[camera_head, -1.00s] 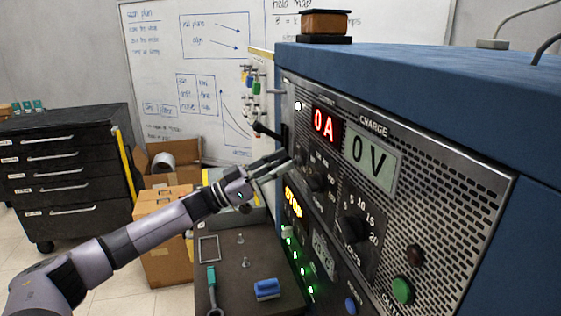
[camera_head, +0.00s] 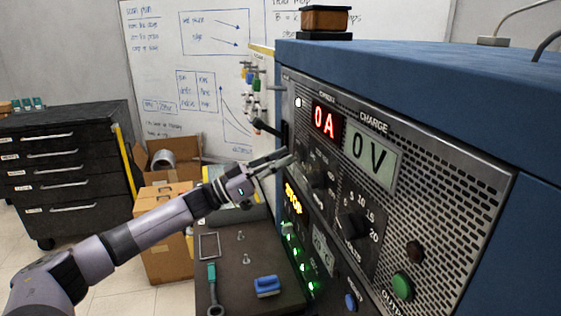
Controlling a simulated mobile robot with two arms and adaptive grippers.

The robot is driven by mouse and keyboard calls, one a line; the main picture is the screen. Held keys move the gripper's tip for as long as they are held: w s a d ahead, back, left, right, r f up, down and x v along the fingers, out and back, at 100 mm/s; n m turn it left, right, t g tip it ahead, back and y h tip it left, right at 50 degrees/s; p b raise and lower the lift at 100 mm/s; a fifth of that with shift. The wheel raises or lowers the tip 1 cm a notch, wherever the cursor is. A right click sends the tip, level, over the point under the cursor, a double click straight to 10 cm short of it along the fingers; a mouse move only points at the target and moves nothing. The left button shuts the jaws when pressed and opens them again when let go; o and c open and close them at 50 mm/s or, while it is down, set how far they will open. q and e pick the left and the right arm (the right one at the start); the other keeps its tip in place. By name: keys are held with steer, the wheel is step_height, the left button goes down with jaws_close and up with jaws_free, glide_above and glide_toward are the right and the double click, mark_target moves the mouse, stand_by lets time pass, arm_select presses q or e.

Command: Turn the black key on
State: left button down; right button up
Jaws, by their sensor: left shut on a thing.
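The blue power cabinet (camera_head: 430,72) fills the right side, with a dark control panel on its front. My left gripper (camera_head: 288,160) reaches the panel's left edge, beside a black knob (camera_head: 316,177). Its fingers are close together, shut on the small black key, which the fingertips mostly hide. How far the key is turned cannot be told. The red display (camera_head: 325,122) reads 0 A and the grey display (camera_head: 371,158) reads 0 V. My right gripper is not in view.
A black lever (camera_head: 264,127) sticks out from the cabinet behind my gripper. A dark work surface (camera_head: 235,285) below holds a blue block (camera_head: 267,287) and a green-handled tool (camera_head: 212,285). Cardboard boxes (camera_head: 166,265) and a black drawer unit (camera_head: 60,180) stand at left.

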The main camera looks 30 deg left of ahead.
arm_select(q)
steer(key=shift+f+m+g, duration=0.1)
steer(key=shift+m+g, duration=0.3)
steer(key=shift+m, duration=0.1)
steer(key=shift+m+h+b, duration=0.5)
steer(key=shift+m, duration=0.3)
steer(key=m+g+h+b, duration=0.1)
steer(key=m+g, duration=0.1)
steer(key=m, duration=0.1)
steer(key=shift+m, duration=0.3)
steer(key=m+g, duration=0.1)
steer(key=m, duration=0.2)
steer(key=m+g+h+b, duration=0.1)
steer(key=m, duration=0.2)
steer(key=shift+w+g, duration=0.1)
steer(key=shift+g, duration=0.3)
steer(key=m+g+b, duration=0.1)
steer(key=m+g, duration=0.1)
steer(key=m, duration=0.3)
steer(key=shift+a, duration=0.1)
steer(key=m, duration=0.2)
steer(key=m+g+y, duration=0.1)
steer(key=m, duration=0.2)
steer(key=shift+g+y, duration=0.3)
steer(key=shift+m, duration=0.3)
